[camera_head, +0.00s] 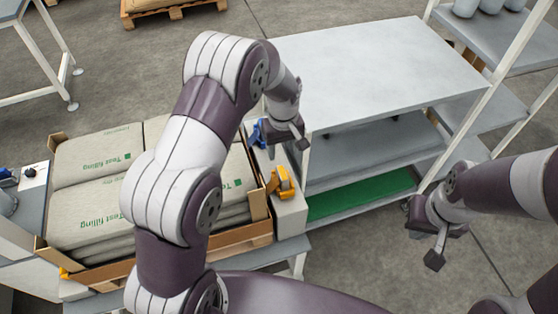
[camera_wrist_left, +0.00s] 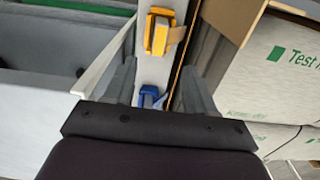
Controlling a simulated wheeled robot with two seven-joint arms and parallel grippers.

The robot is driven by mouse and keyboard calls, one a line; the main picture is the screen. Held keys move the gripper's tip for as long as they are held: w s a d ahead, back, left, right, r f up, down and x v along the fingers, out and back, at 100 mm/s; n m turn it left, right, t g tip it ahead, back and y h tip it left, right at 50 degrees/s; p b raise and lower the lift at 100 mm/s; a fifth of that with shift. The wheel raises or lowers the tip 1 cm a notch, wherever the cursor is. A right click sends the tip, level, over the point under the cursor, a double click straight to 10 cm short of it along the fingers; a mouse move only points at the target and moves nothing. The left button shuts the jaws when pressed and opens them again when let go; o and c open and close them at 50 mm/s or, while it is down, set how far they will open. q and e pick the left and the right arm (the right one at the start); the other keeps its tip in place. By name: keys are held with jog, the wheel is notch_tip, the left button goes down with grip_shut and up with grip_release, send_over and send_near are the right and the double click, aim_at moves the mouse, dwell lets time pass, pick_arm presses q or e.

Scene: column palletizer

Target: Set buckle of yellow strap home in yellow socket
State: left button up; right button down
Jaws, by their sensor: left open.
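The yellow socket (camera_head: 282,183) sits on the pale ledge between the crate and the shelf unit. In the left wrist view the yellow socket (camera_wrist_left: 160,34) is at top centre, with a tan-orange strap piece at its right side. I cannot tell whether a buckle is in it. My left gripper (camera_head: 288,138) is open above the ledge, near a blue socket (camera_head: 257,134). In the left wrist view, the left gripper's fingers (camera_wrist_left: 158,85) stand apart, with the blue socket (camera_wrist_left: 150,97) showing between them. My right gripper (camera_head: 426,232) hangs over the floor at the right, away from the sockets.
A crate (camera_head: 262,208) of stacked "Test filling" sacks stands left of the ledge. A grey shelf unit (camera_head: 375,65) with a green lower shelf (camera_head: 360,194) stands right of it. A small yellow part (camera_head: 65,272) shows at the crate's near left corner. Floor at lower right is clear.

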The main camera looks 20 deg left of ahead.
pick_arm(q)
jog(key=s+a+r+m, duration=0.2)
jog(key=s+r+m, duration=0.1)
jog(key=s, duration=0.6)
jog(key=s+a+r+m+t, duration=0.1)
jog(key=s+a+r+m, duration=0.1)
jog(key=s+r, duration=0.4)
jog(key=s+m, duration=0.1)
jog(key=s, duration=0.3)
jog(key=shift+r+m, duration=0.2)
jog(key=shift+m, duration=0.2)
